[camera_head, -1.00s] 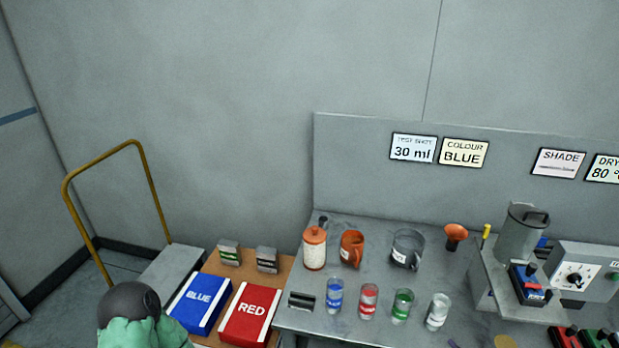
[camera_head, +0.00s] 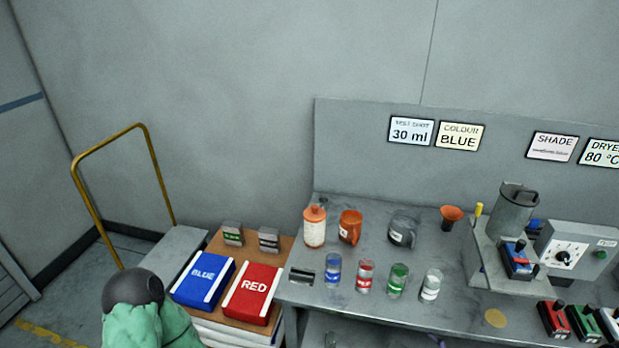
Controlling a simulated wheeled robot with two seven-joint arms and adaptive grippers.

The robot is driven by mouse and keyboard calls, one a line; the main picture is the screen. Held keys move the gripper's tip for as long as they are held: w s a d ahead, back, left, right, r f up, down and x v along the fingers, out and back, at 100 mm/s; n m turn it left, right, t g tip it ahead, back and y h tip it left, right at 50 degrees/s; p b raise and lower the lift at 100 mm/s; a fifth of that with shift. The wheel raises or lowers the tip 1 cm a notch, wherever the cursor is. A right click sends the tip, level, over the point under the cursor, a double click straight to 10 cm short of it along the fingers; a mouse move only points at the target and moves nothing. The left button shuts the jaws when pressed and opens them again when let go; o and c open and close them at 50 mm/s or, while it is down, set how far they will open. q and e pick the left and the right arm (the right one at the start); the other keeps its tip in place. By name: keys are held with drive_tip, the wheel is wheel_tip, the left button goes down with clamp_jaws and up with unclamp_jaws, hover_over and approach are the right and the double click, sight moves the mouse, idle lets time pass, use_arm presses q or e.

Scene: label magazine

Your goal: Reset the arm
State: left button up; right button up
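Neither of my grippers shows in the head view, so their state and the pose of my arms are hidden. The grey bench (camera_head: 350,312) holds an orange-lidded canister (camera_head: 314,228), an orange jug (camera_head: 350,228) and a clear grey jug (camera_head: 402,232). In front of them stand a blue-labelled glass (camera_head: 333,270), a red-labelled glass (camera_head: 365,276), a green-labelled glass (camera_head: 398,281) and a white-labelled glass (camera_head: 431,286). All stand upright and apart from each other.
A blue box (camera_head: 202,273) and a red box (camera_head: 252,291) lie left of the bench. A metal pot (camera_head: 513,212) and a dial unit (camera_head: 572,252) stand right. A yellow-railed trolley (camera_head: 146,133) is left. A dark-topped green form (camera_head: 140,298), unidentified, is bottom left.

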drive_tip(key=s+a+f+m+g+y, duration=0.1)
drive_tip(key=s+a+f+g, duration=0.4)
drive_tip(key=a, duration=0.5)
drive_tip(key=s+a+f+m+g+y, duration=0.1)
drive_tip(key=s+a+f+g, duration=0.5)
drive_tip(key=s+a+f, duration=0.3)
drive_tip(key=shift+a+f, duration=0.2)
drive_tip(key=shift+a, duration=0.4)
